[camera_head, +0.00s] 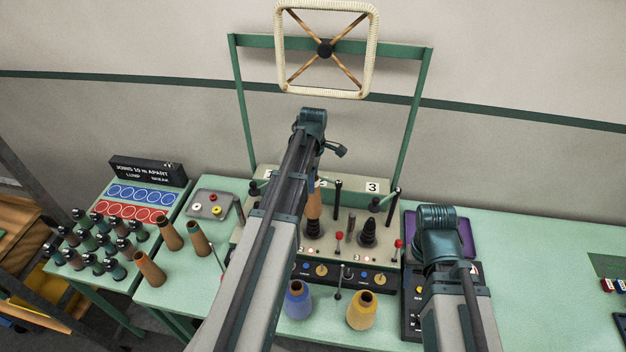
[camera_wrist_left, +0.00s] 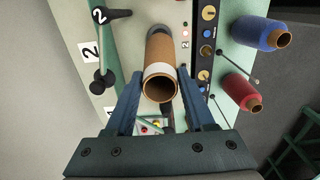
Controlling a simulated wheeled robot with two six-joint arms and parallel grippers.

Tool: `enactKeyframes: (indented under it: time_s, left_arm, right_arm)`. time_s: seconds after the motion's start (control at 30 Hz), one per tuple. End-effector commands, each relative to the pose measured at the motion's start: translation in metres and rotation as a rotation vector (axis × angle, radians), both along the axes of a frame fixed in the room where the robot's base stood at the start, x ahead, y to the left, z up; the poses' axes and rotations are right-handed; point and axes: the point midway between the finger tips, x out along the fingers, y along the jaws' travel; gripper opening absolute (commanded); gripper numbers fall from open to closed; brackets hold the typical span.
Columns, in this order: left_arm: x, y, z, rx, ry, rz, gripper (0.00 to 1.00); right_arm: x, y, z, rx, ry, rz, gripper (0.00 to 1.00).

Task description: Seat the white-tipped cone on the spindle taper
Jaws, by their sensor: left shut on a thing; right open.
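My left gripper (camera_wrist_left: 160,78) is shut on a brown cone (camera_wrist_left: 160,52) with a white band at the end nearest the wrist. In the head view the cone (camera_head: 314,204) stands about upright just above or over the dark base of a spindle (camera_head: 313,229) on the panel, left of another dark taper (camera_head: 367,234). I cannot tell how far down it sits. The spindle's taper is hidden by the cone. The arm covers most of my left gripper (camera_head: 318,165) in the head view. My right gripper (camera_head: 440,235) is open over the right of the bench, its fingers largely hidden by the wrist.
Several brown cones (camera_head: 171,235) stand at the left. A blue cone (camera_head: 298,300) and a yellow cone (camera_head: 361,311) stand in front of the panel. Red-topped levers (camera_head: 351,222) and black handles (camera_head: 337,200) rise around the spindles. A purple tray (camera_head: 467,236) lies at the right.

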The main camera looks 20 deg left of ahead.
Motion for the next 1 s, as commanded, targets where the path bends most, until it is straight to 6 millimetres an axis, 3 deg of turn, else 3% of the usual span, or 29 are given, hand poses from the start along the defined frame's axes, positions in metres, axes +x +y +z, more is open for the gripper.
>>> enactKeyframes:
  time_s: [1.0]
  left_arm:
    - [0.000,0.000,-0.061,0.000,0.000,0.000,0.00]
  right_arm:
    - [0.001,0.000,-0.061,-0.001,0.000,0.021,0.50]
